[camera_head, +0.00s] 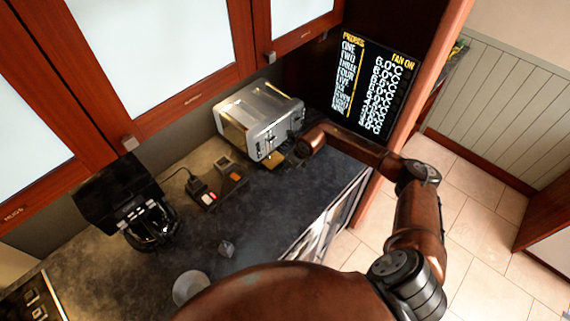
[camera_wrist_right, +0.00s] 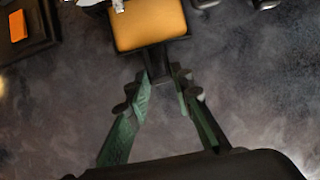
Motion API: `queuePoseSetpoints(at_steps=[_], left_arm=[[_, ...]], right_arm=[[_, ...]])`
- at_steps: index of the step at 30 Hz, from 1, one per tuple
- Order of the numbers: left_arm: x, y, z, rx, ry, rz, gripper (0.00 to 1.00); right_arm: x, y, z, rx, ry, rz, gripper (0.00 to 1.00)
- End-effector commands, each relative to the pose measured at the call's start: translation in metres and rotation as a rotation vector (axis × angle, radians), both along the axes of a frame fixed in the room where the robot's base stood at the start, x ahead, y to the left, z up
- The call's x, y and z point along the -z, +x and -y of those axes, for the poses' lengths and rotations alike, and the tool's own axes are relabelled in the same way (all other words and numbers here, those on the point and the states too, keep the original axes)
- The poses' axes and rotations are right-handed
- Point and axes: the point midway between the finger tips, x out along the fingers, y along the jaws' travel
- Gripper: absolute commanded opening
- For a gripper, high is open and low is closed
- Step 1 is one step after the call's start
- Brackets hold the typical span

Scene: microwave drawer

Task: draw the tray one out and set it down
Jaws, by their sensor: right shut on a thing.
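A small tray with a yellow-orange top and dark frame (camera_wrist_right: 152,24) lies at the upper middle of the right wrist view. A dark handle-like part extends from it toward me. My right gripper (camera_wrist_right: 163,82) has its green fingers closed around that dark part, low over the counter. In the head view, the yellowish tray (camera_head: 275,159) shows beside the toaster's front, and my right gripper (camera_head: 291,157) is at its near side, partly hidden by my arm. I cannot read a number on the tray. My left gripper is not in view.
A silver toaster (camera_head: 259,117) stands behind the tray. Dark trays with red and orange marks (camera_head: 205,193) lie to its left on the dark counter (camera_head: 250,215). A black appliance (camera_head: 125,205), a white bowl (camera_head: 190,288) and a temperature display (camera_head: 371,85) are nearby. The middle counter is mostly clear.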

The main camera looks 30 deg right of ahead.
Motion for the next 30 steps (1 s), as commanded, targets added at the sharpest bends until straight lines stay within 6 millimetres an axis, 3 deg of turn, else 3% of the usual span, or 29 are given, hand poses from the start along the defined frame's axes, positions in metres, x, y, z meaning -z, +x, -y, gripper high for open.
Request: queuePoseSetpoints(at_steps=[30], left_arm=[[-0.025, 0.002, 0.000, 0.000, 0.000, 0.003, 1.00]], right_arm=[[-0.002, -0.055, 0.020, 0.000, -0.001, 0.000, 0.00]])
